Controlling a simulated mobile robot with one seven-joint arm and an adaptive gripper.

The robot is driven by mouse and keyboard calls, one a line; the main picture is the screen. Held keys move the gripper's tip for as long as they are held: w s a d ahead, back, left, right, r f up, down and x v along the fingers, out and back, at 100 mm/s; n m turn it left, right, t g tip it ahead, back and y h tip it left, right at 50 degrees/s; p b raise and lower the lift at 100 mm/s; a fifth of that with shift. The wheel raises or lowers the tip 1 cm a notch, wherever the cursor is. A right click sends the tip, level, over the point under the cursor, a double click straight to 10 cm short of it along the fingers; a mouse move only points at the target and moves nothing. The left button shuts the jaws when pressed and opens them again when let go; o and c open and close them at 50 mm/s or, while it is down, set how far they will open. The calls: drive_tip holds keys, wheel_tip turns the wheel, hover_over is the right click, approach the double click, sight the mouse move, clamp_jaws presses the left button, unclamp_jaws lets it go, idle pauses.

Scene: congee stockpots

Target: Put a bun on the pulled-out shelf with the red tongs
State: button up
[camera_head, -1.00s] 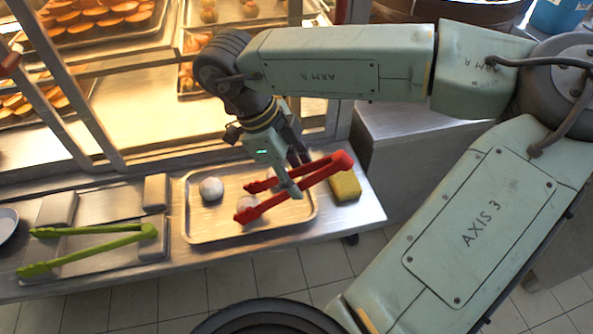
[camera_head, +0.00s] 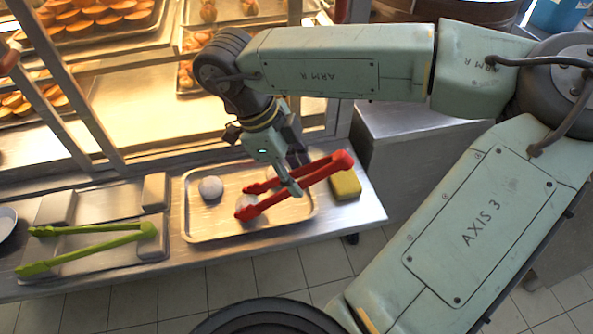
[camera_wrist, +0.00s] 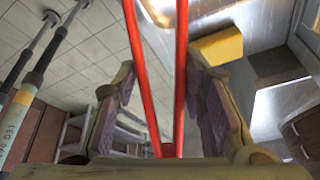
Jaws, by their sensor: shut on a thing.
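My gripper (camera_head: 291,186) is shut on the red tongs (camera_head: 325,170) above the right part of a metal tray. In the wrist view the red tongs (camera_wrist: 158,80) run between my gripper's fingers (camera_wrist: 160,110). The tongs' tips point left and are spread apart. One white bun (camera_head: 247,203) is between or just under the tips, partly hidden by them; I cannot tell if they touch it. A second white bun (camera_head: 211,188) lies on the tray (camera_head: 200,234) to the left. The pulled-out shelf (camera_head: 180,104) seems to be the bare, lit metal surface in the case behind.
Green tongs (camera_head: 90,245) lie on grey holders at the left of the counter (camera_head: 290,237). A yellow sponge (camera_head: 346,185) is right of the tray. Slanted metal frame posts (camera_head: 75,100) stand at the left. Trays of pastries (camera_head: 100,25) fill the upper case.

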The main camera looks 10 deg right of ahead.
drive_tip(key=shift+r, duration=0.3)
clamp_jaws()
wheel_tip(320, 180, up, 12)
drive_tip(key=p, duration=0.8)
drive_tip(key=shift+f, duration=0.25)
